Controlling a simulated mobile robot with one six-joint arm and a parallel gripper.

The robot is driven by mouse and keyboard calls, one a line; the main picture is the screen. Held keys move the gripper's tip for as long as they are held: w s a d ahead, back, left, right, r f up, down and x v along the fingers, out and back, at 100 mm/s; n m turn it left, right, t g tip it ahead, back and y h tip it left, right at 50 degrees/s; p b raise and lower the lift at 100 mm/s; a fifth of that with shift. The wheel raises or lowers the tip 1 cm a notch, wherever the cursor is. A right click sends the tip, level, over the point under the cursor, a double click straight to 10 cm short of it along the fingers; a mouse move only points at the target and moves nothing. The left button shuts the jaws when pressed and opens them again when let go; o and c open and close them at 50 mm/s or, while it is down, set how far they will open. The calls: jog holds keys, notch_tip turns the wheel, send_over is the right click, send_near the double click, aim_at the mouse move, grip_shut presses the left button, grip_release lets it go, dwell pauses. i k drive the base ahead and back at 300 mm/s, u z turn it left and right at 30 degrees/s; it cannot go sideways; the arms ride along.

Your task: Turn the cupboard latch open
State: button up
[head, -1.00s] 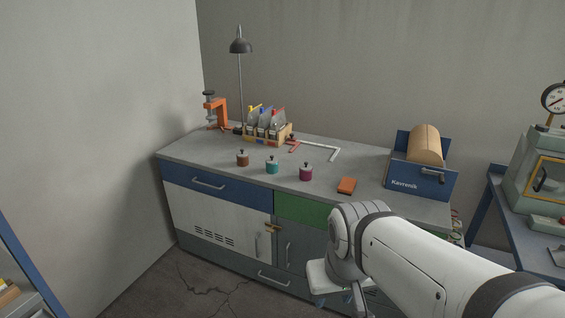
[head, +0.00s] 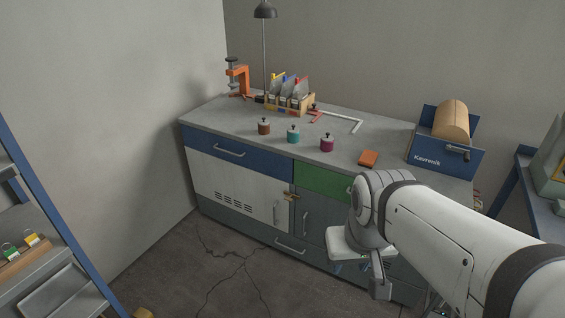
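The cupboard (head: 238,187) has a pale vented door with an upright handle (head: 276,211) under the bench's blue drawer. A small brass-coloured latch (head: 291,197) sits at the door's upper right edge, by the grey door (head: 312,219). The latch is too small to tell how it is turned. My gripper (head: 381,287) hangs below my white arm, to the right of and lower than the latch in the picture, apart from it. Its fingers are small and partly hidden, so I cannot tell whether they are open.
The benchtop (head: 235,120) holds an orange clamp (head: 238,79), an organiser (head: 290,103), several small pots, an orange block (head: 368,158) and a blue box (head: 447,157) with a roll. A blue-framed shelf (head: 62,232) stands at left. The cracked floor before the cupboard is clear.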

aim_at(288, 199)
jog(key=z, duration=0.95)
jog(key=i, duration=1.65)
jog(key=u, duration=2.8)
jog(key=i, duration=0.45)
jog(key=z, duration=0.15)
